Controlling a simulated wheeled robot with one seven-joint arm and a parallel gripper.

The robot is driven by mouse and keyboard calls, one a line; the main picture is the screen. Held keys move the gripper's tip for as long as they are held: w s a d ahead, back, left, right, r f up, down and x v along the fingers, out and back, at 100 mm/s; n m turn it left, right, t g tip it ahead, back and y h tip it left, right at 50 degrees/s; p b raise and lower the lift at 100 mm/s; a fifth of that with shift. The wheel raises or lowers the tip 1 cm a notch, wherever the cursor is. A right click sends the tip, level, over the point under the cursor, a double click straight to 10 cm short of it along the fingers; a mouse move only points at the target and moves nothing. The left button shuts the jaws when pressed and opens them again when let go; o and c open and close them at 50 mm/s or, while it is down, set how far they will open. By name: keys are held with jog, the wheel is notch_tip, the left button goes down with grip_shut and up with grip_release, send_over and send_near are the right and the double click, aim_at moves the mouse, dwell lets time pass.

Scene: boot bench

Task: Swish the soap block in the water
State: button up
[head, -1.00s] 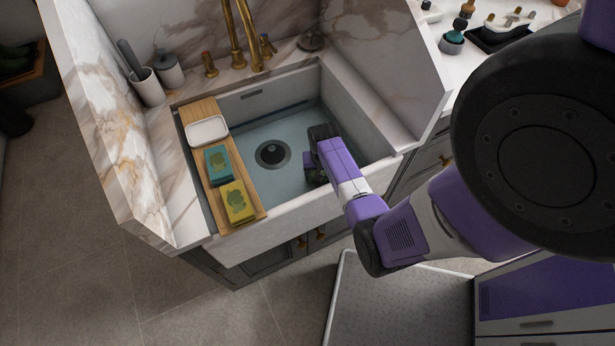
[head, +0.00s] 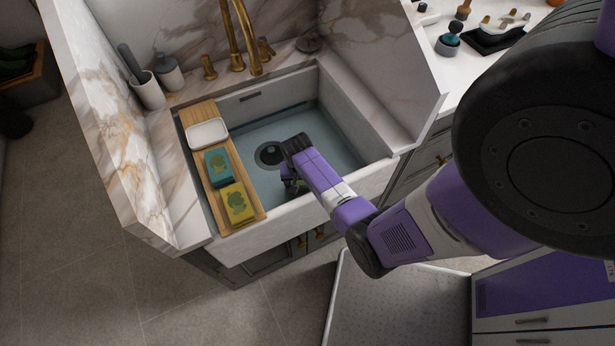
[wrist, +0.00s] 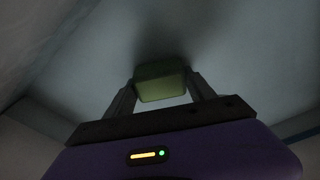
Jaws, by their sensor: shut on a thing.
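A green soap block (wrist: 160,82) sits between the fingers of my gripper (wrist: 162,92) in the wrist view. My gripper is shut on it. In the head view my gripper (head: 291,184) is down inside the sink (head: 345,150), over its blue-tinted floor, just right of the drain (head: 269,154). The soap block is mostly hidden there by the gripper. The sink floor has a bluish look, but I cannot tell the water's level or whether the block is under it.
A wooden board (head: 242,188) lies along the sink's left side with a white dish (head: 207,132), a teal block (head: 218,167) and a yellow block (head: 236,204). A brass faucet (head: 236,45) stands behind. The right part of the basin is clear.

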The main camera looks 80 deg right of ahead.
jog(key=s+d, duration=0.6)
jog(key=s, duration=0.1)
jog(key=shift+s+d, duration=0.2)
jog(key=shift+d, duration=0.05)
jog(key=w+a, duration=0.3)
jog(key=w+a+p, duration=0.1)
jog(key=w+a, duration=0.2)
jog(key=w, duration=0.1)
jog(key=shift+w+a+p, duration=0.25)
jog(key=shift+p, duration=0.05)
notch_tip(320, 180, up, 7)
jog(key=p, duration=0.6)
jog(key=shift+f, duration=0.1)
jog(key=shift+r+p, duration=0.35)
jog(key=shift+r, duration=0.75)
notch_tip(320, 180, up, 8)
jog(key=shift+w, duration=0.1)
dwell(0.4)
